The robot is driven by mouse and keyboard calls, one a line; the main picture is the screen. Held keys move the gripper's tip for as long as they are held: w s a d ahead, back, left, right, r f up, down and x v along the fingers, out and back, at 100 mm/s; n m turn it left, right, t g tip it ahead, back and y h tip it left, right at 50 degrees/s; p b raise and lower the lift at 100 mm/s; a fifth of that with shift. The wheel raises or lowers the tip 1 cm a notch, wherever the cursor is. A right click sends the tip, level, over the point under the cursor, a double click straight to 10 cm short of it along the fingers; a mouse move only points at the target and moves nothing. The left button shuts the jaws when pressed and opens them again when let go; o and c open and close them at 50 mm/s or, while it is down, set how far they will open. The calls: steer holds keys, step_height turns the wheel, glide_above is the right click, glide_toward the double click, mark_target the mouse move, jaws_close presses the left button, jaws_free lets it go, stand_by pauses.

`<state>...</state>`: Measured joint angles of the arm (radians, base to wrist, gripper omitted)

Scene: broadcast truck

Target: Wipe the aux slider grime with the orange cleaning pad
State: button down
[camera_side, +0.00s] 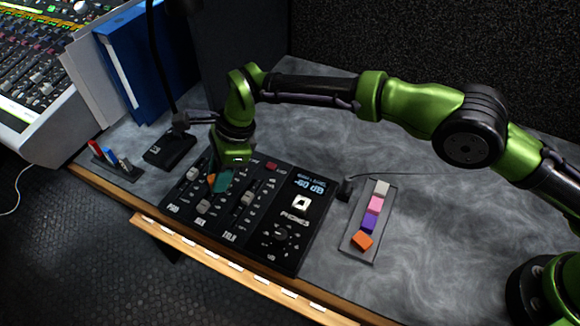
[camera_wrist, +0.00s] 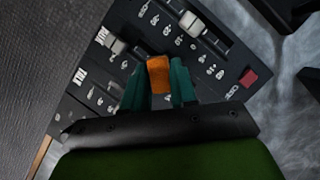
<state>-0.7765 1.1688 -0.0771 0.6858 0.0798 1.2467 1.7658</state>
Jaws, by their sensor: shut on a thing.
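My gripper (camera_side: 219,181) has teal fingers and is over the left part of a black control panel (camera_side: 262,253). It is shut on an orange cleaning pad (camera_wrist: 159,76), which sticks out between the fingertips in the wrist view; a bit of the pad (camera_side: 211,179) shows beside the fingers in the side view. The panel has sliders with pale knobs, one slider knob (camera_side: 248,198) right of my gripper and another (camera_side: 204,205) in front of it. I cannot make out the grime or which slider is the aux one. Whether the pad touches the panel is unclear.
A grey tray (camera_side: 352,252) right of the panel holds white, pink, purple and orange blocks. A black lamp base (camera_side: 169,149) with a thin upright stem stands behind the panel on the left. A small holder (camera_side: 118,170) with coloured items is farther left.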

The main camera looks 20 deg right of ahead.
steer(key=w+d, duration=0.3)
steer(key=shift+w+d+f, duration=0.1)
steer(key=shift+w+d, duration=0.15)
steer(key=shift+s+a, duration=2.1)
steer(key=shift+s, duration=0.1)
steer(key=shift+s+a+r, duration=0.1)
steer(key=shift+a+r, duration=0.05)
steer(key=shift+r, duration=0.5)
steer(key=shift+s+a+r, duration=0.1)
steer(key=shift+r, duration=3.4)
